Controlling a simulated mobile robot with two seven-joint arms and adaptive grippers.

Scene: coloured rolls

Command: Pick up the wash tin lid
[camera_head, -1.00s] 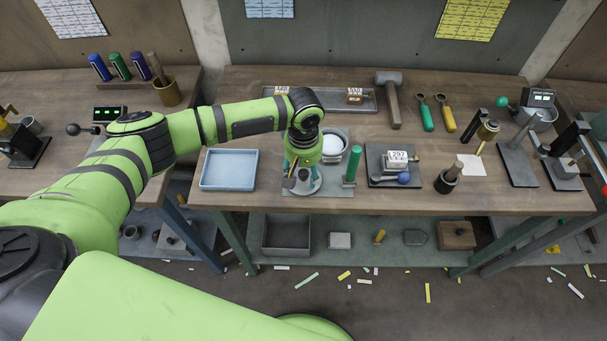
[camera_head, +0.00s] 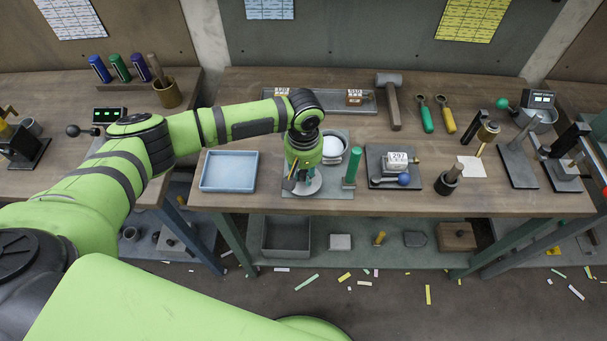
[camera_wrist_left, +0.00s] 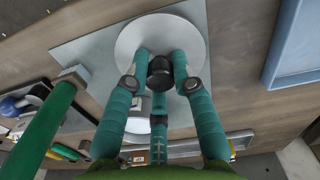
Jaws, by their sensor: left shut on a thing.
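The wash tin lid (camera_head: 311,187) is a round, pale grey disc with a dark knob, at the front of a grey mat (camera_head: 327,193) in the head view. In the left wrist view the lid (camera_wrist_left: 190,35) shows whole apart from the part behind the fingers. My left gripper (camera_wrist_left: 160,70) points down over it, its teal fingers shut around the dark knob (camera_wrist_left: 160,77). I cannot tell whether the lid touches the mat. The round tin (camera_head: 333,146) with a white inside stands just behind, partly hidden by my left gripper (camera_head: 302,174). My right gripper is out of view.
A green upright rod (camera_head: 352,165) stands close on the right. A blue tray (camera_head: 229,171) lies to the left with bare wood between. A dark plate with a label reading 297 (camera_head: 397,158) is further right. A long grey tray (camera_head: 330,104) lies behind.

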